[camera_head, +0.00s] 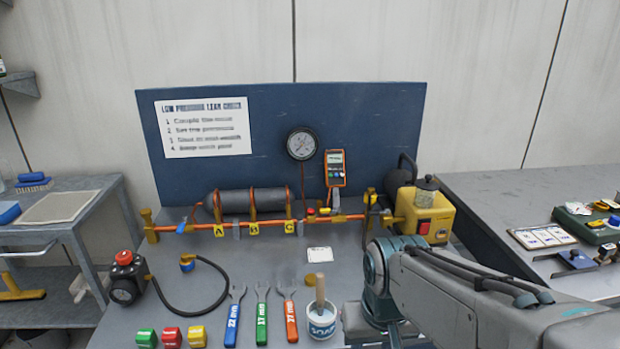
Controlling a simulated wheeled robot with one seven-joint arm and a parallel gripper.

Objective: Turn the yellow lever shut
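An orange pipe (197,228) runs along the foot of the blue back board. A small upright yellow fitting (371,197) stands near its right end, close to the yellow pump box (425,216); it looks like a lever, but it is too small to tell its position. Another yellow-brown upright piece (148,217) stands at the pipe's left end. I cannot tell for sure which is the yellow lever. My arm comes in from the lower right and bends down at the front of the bench. My gripper does not show.
Three wrenches (262,313), a white pot with a brush (321,320) and coloured blocks (171,337) lie along the bench front. A black hose (212,298) curves at left. A grey cylinder (255,200), gauge (301,144) and orange meter (335,168) are at the board.

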